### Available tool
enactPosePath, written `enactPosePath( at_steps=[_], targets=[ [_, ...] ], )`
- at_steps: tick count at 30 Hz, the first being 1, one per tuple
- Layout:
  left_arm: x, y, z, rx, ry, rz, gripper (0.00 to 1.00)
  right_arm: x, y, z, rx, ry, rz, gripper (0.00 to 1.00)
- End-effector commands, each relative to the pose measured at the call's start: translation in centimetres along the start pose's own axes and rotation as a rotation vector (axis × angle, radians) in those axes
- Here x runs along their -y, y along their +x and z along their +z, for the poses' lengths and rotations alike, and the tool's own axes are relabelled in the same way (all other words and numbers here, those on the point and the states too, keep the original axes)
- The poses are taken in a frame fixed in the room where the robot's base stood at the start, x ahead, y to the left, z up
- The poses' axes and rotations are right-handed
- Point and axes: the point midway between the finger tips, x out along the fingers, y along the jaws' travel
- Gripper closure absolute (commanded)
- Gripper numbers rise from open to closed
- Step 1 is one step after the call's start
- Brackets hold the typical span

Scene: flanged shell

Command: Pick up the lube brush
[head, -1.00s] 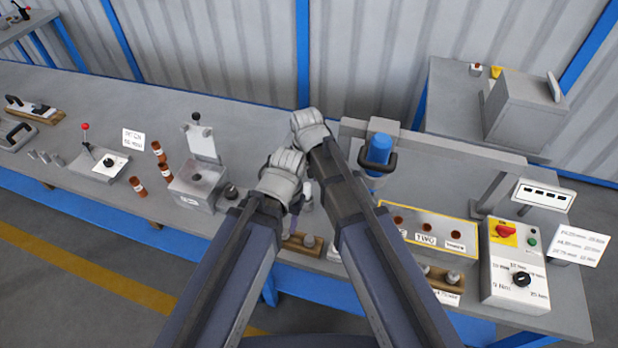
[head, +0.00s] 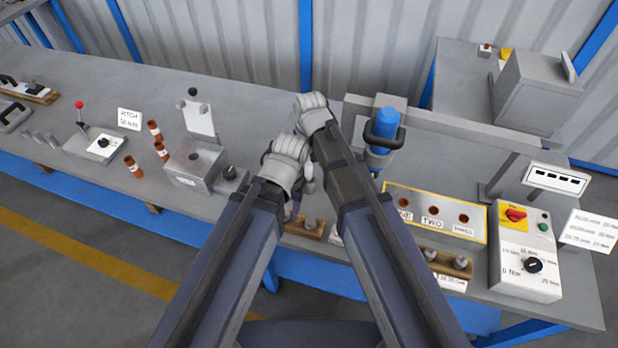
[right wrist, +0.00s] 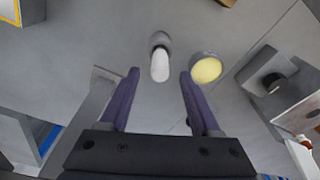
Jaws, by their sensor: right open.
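A slim, white-topped upright piece (right wrist: 160,66) with a grey end, which looks like the lube brush, stands on the grey bench in the right wrist view. A round pot (right wrist: 206,69) with a yellow top is just right of it. My right gripper (right wrist: 160,76) is open, its two purple fingers apart and the white piece showing between their tips, without visible contact. In the head view my right wrist (head: 314,112) is over the middle of the bench. My left wrist (head: 287,162) is close beside it; its fingers are mostly hidden. My arms hide the brush's surroundings there.
A grey block fixture (head: 193,166) and copper-coloured sleeves (head: 154,130) are left of my arms. A blue cylinder (head: 384,128), a yellow-edged panel (head: 432,208) and a control box (head: 525,262) are on the right. The bench behind my wrists is mostly clear.

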Motion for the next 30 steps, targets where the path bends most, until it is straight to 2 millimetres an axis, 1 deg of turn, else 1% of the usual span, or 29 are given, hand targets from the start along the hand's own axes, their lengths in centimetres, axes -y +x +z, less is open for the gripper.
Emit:
enactPosePath(
  at_steps=[1,3,6,14,17,30],
  targets=[
    [-0.1,1.4,-0.1,0.000,0.000,0.000,0.50,-0.1,1.4,0.0,0.000,0.001,0.000,0.36],
    [-0.2,2.2,-0.1,0.000,0.000,0.000,0.50,-0.1,2.3,0.0,0.000,0.000,0.000,0.36],
    [-0.3,3.0,-0.2,0.000,0.000,0.000,0.50,-0.1,3.0,0.0,0.000,0.000,0.000,0.36],
    [-0.3,2.8,-0.2,0.000,0.000,0.000,0.50,-0.1,2.9,0.0,0.000,0.000,0.000,0.36],
    [-0.3,2.8,-0.2,0.000,0.000,0.000,0.50,-0.1,2.9,0.0,0.000,0.000,0.000,0.45],
    [-0.3,2.8,-0.2,0.000,0.000,0.000,0.50,0.0,2.9,0.0,0.000,0.000,0.000,0.95]
  ],
)
